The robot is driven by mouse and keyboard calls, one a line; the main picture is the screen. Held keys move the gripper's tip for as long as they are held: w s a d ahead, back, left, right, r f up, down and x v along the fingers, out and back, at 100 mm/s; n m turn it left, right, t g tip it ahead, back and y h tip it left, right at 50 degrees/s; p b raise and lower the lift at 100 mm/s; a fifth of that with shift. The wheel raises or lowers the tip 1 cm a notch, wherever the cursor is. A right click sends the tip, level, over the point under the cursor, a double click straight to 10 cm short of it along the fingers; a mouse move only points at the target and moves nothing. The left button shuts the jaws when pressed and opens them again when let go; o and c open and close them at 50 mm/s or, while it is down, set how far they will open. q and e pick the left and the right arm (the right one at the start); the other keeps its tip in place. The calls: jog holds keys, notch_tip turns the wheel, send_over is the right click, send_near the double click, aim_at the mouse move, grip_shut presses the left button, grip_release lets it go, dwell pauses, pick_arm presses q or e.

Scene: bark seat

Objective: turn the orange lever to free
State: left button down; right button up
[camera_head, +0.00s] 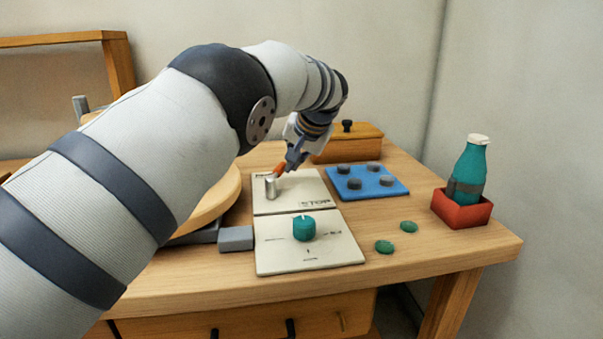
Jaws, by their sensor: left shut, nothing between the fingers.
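The orange lever (280,169) shows as a short orange piece beside a metal post (270,187) on the upper cream panel (315,189). The panel carries the printed word STOP at its lower right; other lettering near the top is mostly hidden. My left gripper (289,163) is shut and empty, pointing down at the lever's upper end. It covers part of the lever, and I cannot tell whether it touches it. My right gripper is not in view.
A lower panel with a teal knob (304,228) adjoins in front. A blue board (367,182) with grey knobs, green discs (384,247) and a teal bottle (468,170) in a red tray (461,208) stand right. A wooden box (347,144) stands behind.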

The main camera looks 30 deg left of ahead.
pick_arm(q)
jog(key=shift+a, duration=1.3)
